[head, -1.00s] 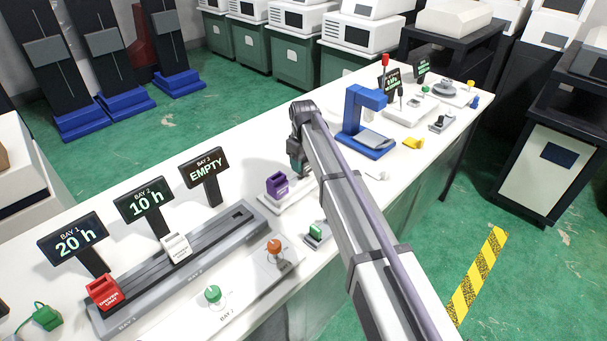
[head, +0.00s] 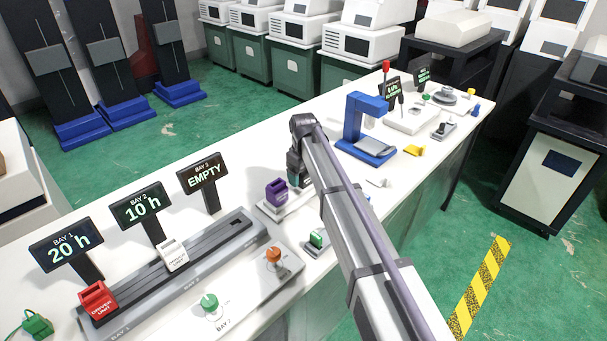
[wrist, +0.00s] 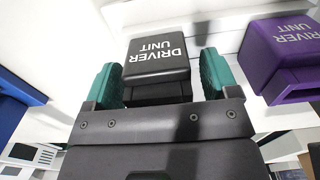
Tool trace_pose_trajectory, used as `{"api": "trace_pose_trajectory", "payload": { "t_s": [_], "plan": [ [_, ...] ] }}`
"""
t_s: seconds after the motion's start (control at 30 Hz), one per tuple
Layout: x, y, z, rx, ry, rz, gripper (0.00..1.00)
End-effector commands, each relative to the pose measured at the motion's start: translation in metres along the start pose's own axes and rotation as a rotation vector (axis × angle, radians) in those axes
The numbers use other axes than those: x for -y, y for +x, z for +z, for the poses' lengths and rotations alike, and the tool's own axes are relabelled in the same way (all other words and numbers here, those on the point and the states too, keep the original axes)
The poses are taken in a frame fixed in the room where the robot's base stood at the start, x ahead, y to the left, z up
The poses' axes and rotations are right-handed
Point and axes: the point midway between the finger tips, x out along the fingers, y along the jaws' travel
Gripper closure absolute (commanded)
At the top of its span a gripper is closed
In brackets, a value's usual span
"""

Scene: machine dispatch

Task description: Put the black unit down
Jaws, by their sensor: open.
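The black driver unit (wrist: 157,62) shows in the wrist view, between the two teal fingers of my open gripper (wrist: 160,78). A gap shows between the unit and the right finger; the left finger is very close to its side. Pale surface lies around the unit; I cannot tell for certain whether it rests on it. A purple driver unit (wrist: 287,52) stands to the right of the black unit in the wrist view. It also shows in the head view (head: 277,192), just left of my wrist.
A grey rail holds a red unit (head: 97,300) at bay 1 and a white unit (head: 173,254) at bay 2; bay 3's sign (head: 203,177) reads EMPTY. A blue stand (head: 365,128) is beyond my arm. Green (head: 209,303) and orange (head: 272,256) knobs are in front.

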Motion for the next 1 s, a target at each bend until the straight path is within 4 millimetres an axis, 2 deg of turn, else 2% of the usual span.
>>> {"api": "trace_pose_trajectory", "payload": {
  "t_s": [0.17,0.4,0.53,0.67,0.9,0.97,1.0],
  "plan": [
    [0.0,-0.024,0.0,0.0,0.0,0.0,0.19],
    [0.0,-0.088,0.0,0.0,0.0,0.0,0.19],
    [0.0,-0.116,0.0,0.0,0.0,0.0,0.19],
    [0.0,-0.126,0.0,0.0,0.0,0.0,0.19],
    [0.0,-0.123,0.001,0.0,0.002,0.0,0.19],
    [0.001,-0.123,0.014,0.0,0.022,0.0,0.19],
    [0.002,-0.123,0.034,0.0,0.057,0.0,0.19]
  ]
}}
